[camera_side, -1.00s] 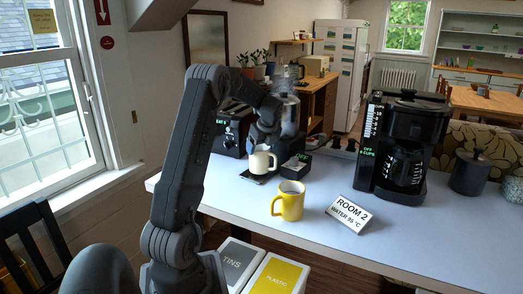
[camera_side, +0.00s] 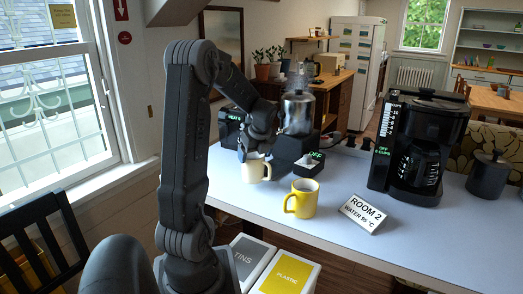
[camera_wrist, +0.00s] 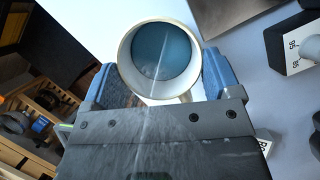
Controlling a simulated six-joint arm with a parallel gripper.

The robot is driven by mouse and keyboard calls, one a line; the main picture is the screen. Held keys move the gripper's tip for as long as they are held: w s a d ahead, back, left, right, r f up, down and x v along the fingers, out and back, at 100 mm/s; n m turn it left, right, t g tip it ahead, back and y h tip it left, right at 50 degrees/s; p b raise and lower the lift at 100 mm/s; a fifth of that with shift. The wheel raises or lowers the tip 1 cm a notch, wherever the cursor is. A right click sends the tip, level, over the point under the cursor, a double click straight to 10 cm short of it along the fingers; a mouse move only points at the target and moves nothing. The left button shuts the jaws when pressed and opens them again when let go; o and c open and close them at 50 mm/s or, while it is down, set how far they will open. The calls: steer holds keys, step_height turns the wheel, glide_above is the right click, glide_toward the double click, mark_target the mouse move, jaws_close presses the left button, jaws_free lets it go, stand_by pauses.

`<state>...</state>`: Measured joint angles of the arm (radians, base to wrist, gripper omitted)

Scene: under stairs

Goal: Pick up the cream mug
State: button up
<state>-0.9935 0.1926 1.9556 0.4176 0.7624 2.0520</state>
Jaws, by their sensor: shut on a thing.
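The cream mug (camera_side: 256,171) is upright near the left edge of the counter in the side view. My gripper (camera_side: 256,154) is at its rim, reaching down from above and behind. In the wrist view the mug (camera_wrist: 128,62) is seen from above, with a blue-grey inside. The blue-padded fingers of my gripper (camera_wrist: 158,80) are on either side of it, shut on its body. Part of its handle shows near the gripper's palm. I cannot tell for certain whether its base is clear of the counter.
A yellow mug (camera_side: 302,198) stands to the right, by the ROOM 2 sign (camera_side: 362,213). A silver kettle (camera_side: 298,112) and a small OFF display unit (camera_side: 311,164) are behind. A coffee maker (camera_side: 412,147) is farther right. The front counter (camera_side: 310,240) is clear.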

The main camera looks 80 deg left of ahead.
steer(key=s+d, duration=0.3)
steer(key=s, duration=0.2)
steer(key=shift+d, duration=0.35)
stand_by(0.3)
steer(key=o, duration=1.2)
steer(key=shift+c, duration=0.2)
steer(key=c, duration=0.8)
steer(key=shift+n, duration=0.7)
steer(key=w+d+r, duration=0.4)
steer(key=w+r, duration=0.1)
steer(key=shift+w+d+r, duration=0.1)
steer(key=shift+w+d, duration=0.15)
steer(key=shift+d, duration=0.05)
steer(key=shift+w+d+f, duration=0.1)
steer(key=shift+d+f, duration=0.05)
steer(key=shift+f, duration=1.7)
steer(key=shift+w+d+f, duration=0.1)
steer(key=shift+d+f, duration=0.05)
steer(key=shift+f, duration=1.7)
